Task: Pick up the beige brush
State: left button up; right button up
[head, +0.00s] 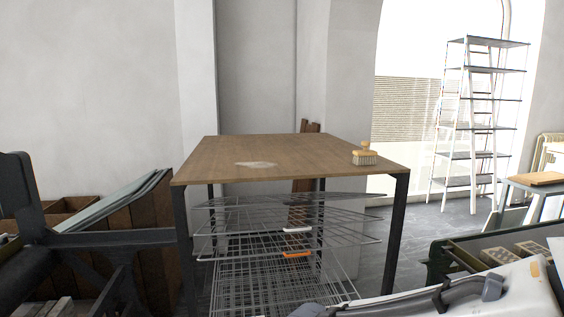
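The beige brush (364,157) lies on the wooden table top (225,160), near its right edge. It has a pale wooden back with a knob-like handle standing up and light bristles below. Nothing touches it apart from the table, and it shows in full. Neither of my grippers is in the head view.
A pale patch (256,165) marks the table's front part; the rest of its top is clear. Wire racks (285,255) fill the space under it. A dark metal frame (85,240) stands left, a white shelf ladder (472,125) back right. A dark green case (440,262) sits front right.

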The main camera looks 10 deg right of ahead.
aim_at(365, 157)
jog(key=z, duration=0.1)
jog(key=i, duration=0.9)
jog(key=z, duration=0.05)
